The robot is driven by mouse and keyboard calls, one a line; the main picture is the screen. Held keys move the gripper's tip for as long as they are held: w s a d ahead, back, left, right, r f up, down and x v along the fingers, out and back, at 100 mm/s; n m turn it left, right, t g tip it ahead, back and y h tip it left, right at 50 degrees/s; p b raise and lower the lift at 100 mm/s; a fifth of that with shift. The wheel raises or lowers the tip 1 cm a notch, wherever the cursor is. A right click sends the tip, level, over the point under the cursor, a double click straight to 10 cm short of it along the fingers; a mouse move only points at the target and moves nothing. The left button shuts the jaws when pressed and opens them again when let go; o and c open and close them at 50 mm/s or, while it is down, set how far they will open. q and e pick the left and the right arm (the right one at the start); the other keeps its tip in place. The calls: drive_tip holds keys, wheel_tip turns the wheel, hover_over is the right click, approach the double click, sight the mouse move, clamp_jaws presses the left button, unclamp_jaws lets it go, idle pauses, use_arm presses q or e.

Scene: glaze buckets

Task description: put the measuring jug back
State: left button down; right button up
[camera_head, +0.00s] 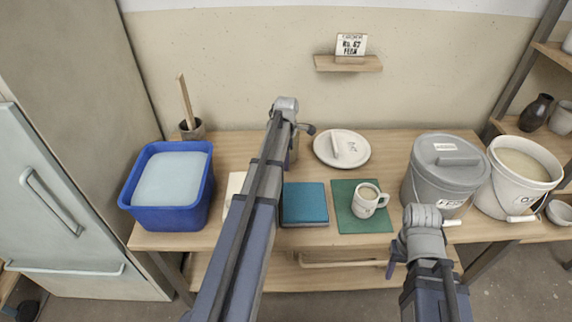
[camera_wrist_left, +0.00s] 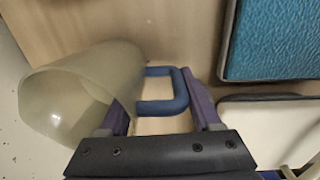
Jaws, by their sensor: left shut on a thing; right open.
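The measuring jug (camera_wrist_left: 68,95) is a translucent grey-green vessel with a blue loop handle, seen at left in the left wrist view. Its open mouth faces the lower left of that picture. My left gripper (camera_wrist_left: 156,95) is shut on the jug's handle, with a finger at either side of the loop.
On the table (camera_head: 230,150) stand a blue basin (camera_head: 165,218), a brush crock (camera_head: 192,130), a teal pad (camera_head: 305,203), a cream mug (camera_head: 365,205) on a green mat (camera_head: 350,226), a white lid (camera_head: 326,158), a lidded grey bucket (camera_head: 425,180) and an open white bucket (camera_head: 505,195). A labelled shelf (camera_head: 348,64) hangs behind.

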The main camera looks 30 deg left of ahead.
use_arm(q)
drive_tip(key=shift+f, duration=0.2)
drive_tip(key=shift+f, duration=0.2)
drive_tip(key=shift+c, duration=0.4)
unclamp_jaws()
drive_tip(key=shift+r, duration=0.25)
drive_tip(key=r+p, duration=1.2)
drive_tip(key=shift+s+d, duration=0.25)
drive_tip(key=shift+s, duration=0.05)
